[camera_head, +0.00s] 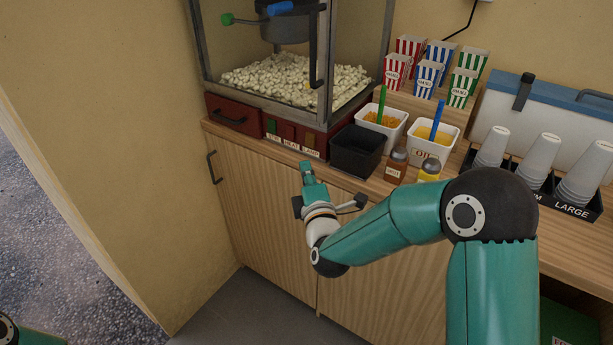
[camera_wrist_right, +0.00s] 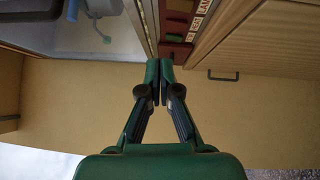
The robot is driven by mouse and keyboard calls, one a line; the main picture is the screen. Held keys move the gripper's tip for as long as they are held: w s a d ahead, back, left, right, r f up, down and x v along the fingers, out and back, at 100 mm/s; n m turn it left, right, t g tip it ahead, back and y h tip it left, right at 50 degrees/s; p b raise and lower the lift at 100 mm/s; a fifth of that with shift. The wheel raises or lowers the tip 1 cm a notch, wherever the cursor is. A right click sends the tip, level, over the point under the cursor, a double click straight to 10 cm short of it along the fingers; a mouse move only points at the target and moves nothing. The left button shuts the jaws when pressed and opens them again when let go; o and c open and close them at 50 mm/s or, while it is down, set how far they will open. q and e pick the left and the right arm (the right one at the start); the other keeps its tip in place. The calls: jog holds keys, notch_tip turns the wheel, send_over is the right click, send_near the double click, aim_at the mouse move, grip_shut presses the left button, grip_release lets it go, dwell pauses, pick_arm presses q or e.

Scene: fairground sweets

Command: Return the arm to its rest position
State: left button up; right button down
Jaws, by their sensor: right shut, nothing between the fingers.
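My right arm comes in from the right in the head view and reaches across the front of the counter. Its gripper (camera_head: 308,182) is in front of the cabinet, just below the counter edge and the popcorn machine's switch panel. In the right wrist view the gripper's fingers (camera_wrist_right: 160,82) are together with nothing between them. My left gripper is not in view; only a small piece of my own body shows in the lower left corner of the head view.
The popcorn machine (camera_head: 270,111) stands on the counter (camera_head: 239,135). Right of it are a black bin (camera_head: 357,151), a white tub marked OIL (camera_head: 431,146), shaker bottles (camera_head: 396,165), striped popcorn boxes (camera_head: 427,78) and cup stacks (camera_head: 540,160). Cabinet handles (camera_head: 214,167) stick out. Floor lies below.

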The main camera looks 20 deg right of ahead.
jog(key=shift+s+a, duration=0.1)
jog(key=shift+s, duration=0.25)
jog(key=s+f+m+g+y+p, duration=0.15)
jog(key=s+f+g, duration=0.3)
jog(key=f, duration=0.85)
jog(key=s+f+m+g+y, duration=0.15)
jog(key=s+f+g, duration=0.35)
jog(key=f, duration=0.9)
jog(key=s+a+f+m+g+y, duration=0.1)
jog(key=s+a+f+m+g, duration=0.1)
jog(key=s+m, duration=0.3)
jog(key=s+a+f+m+g+y, duration=0.1)
jog(key=s+a+f+m+g, duration=0.1)
jog(key=s+m, duration=0.4)
jog(key=s+a+f+m+g+y, duration=0.1)
jog(key=s+a+f+m+g, duration=0.2)
jog(key=s, duration=0.9)
jog(key=f+m+g, duration=0.1)
jog(key=f+m, duration=0.1)
jog(key=shift+m, duration=0.3)
jog(key=shift+g, duration=0.25)
